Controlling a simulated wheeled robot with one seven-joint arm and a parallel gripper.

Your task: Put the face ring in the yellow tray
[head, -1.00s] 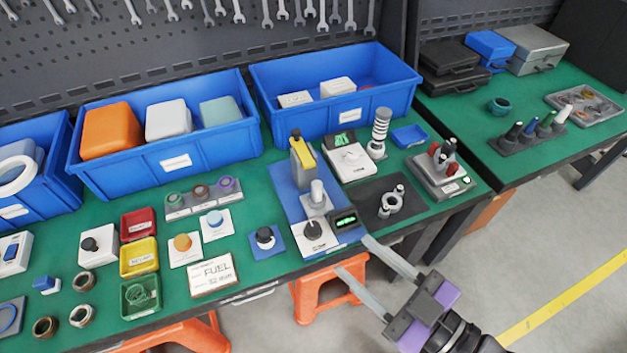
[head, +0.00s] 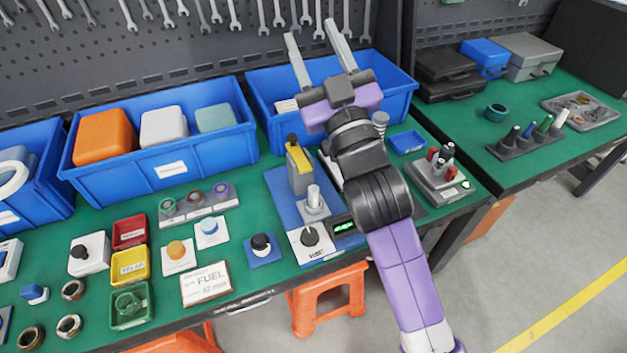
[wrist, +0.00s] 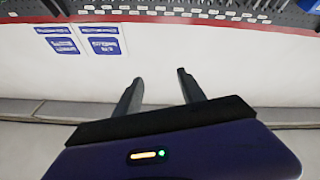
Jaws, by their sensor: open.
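The yellow tray (head: 130,283) is a small labelled tray on the green bench at the left, between a red and a green tray. Nothing shows in it beyond its label. Several small brownish metal rings (head: 69,326) lie on the bench left of the trays; I cannot tell which thing is the face ring. My gripper (head: 312,28) is raised in front of the pegboard, above the right blue bin, far right of the yellow tray. Its fingers are apart and empty, as the wrist view (wrist: 160,78) also shows.
Blue bins (head: 165,172) line the back of the bench. The red tray (head: 130,246), green tray (head: 132,322), knobs and a FUEL card (head: 206,284) crowd the front. A tester (head: 302,170) stands mid-bench. My arm hides part of the right side.

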